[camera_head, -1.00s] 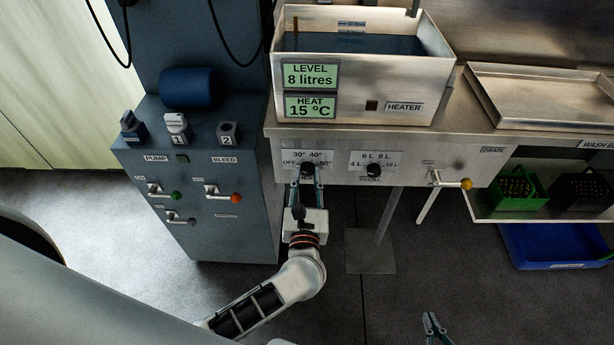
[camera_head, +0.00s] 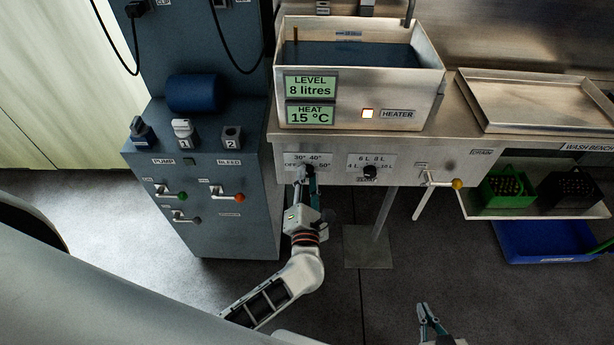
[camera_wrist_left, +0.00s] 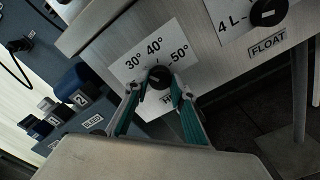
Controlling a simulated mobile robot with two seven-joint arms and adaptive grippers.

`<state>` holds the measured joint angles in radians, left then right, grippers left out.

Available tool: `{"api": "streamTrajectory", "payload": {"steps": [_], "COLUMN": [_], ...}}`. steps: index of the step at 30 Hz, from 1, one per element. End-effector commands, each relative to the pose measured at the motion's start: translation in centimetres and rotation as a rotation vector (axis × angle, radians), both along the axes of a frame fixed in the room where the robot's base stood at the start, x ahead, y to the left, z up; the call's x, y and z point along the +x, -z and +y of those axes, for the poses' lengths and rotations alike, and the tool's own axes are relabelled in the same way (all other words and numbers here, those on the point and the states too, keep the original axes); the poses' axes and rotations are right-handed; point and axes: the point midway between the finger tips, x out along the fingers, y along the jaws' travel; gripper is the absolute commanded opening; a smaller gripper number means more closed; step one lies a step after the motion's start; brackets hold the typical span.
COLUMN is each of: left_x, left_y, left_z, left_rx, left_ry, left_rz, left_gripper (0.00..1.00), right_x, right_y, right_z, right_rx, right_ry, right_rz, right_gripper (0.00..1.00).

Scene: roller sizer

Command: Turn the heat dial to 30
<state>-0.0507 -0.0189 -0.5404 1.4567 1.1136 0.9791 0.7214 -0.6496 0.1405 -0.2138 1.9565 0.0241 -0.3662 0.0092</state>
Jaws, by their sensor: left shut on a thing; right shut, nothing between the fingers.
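The heat dial (camera_wrist_left: 159,77) is a black round knob on a white plate marked OFF, 30°, 40° and 50°; it also shows in the head view (camera_head: 308,170). My left gripper (camera_head: 304,178) is shut on the dial, with a teal-lined finger on each side of it in the left wrist view (camera_wrist_left: 156,95). The dial's exact setting is hard to read. The heater lamp (camera_head: 368,114) is lit, and the heat display (camera_head: 311,114) reads 15 °C. My right gripper (camera_head: 428,318) is shut and empty above the floor, low in the head view.
The float dial (camera_head: 370,172) sits right of the heat dial on the same panel. A drain lever with a yellow knob (camera_head: 457,184) is further right. The pump cabinet (camera_head: 205,225) stands close on the left. The floor below the panel is mostly open.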

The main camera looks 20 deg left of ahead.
Motion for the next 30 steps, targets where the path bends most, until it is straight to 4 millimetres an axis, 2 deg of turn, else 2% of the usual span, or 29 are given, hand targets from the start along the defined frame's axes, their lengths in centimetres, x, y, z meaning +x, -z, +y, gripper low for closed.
{"api": "streamTrajectory", "payload": {"steps": [7, 20, 21, 23, 30], "left_x": [0.04, 0.04, 0.04, 0.04, 0.02], "left_y": [-0.11, -0.06, -0.06, -0.06, -0.04], "left_z": [0.01, -0.01, -0.01, -0.01, 0.00], "left_rx": [0.057, 0.066, 0.066, 0.065, 0.065], "left_ry": [0.000, 0.001, 0.001, 0.001, 0.000], "left_rz": [0.015, 0.017, 0.017, 0.017, 0.017], "left_gripper": [0.03, 0.03, 0.29, 0.41, 0.41], "right_x": [0.38, 0.36, 0.33, 0.29, 0.23], "right_y": [-1.06, -0.96, -0.90, -0.82, -0.69], "right_z": [0.01, -0.05, -0.05, -0.06, -0.07], "right_rx": [0.001, 0.000, 0.000, 0.000, -0.001], "right_ry": [0.001, 0.002, 0.002, 0.001, 0.001], "right_rz": [-0.012, -0.010, -0.009, -0.008, -0.005], "right_gripper": [0.00, 0.00, 0.00, 0.00, 0.00]}}
